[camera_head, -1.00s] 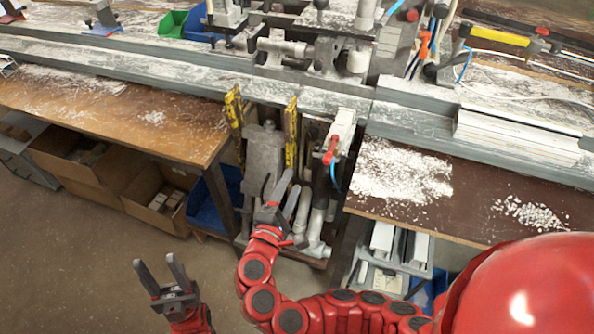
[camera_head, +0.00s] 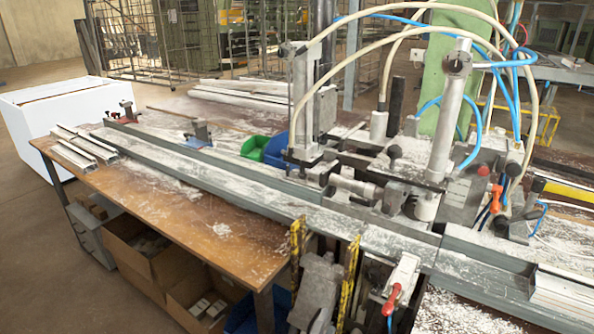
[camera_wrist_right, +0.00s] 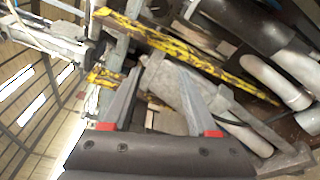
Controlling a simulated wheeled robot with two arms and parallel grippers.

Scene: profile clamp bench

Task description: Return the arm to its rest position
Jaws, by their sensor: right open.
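My right gripper is low at the bottom edge of the head view (camera_head: 321,322), where only its grey fingertips show, in front of the machine's lower frame. In the right wrist view the two grey fingers of the right gripper (camera_wrist_right: 166,76) are spread apart with nothing held between them. Behind them is a grey metal body of the machine (camera_wrist_right: 185,95). My left gripper is outside the head view. Most of the right arm is hidden below the picture.
The clamp machine (camera_head: 400,185) has yellow-black striped posts (camera_head: 348,280) and a red-handled valve (camera_head: 392,298). A wooden bench (camera_head: 215,235) extends left, with cardboard boxes (camera_head: 140,262) beneath. A white box (camera_head: 60,110) stands at the far left. Open floor lies at lower left.

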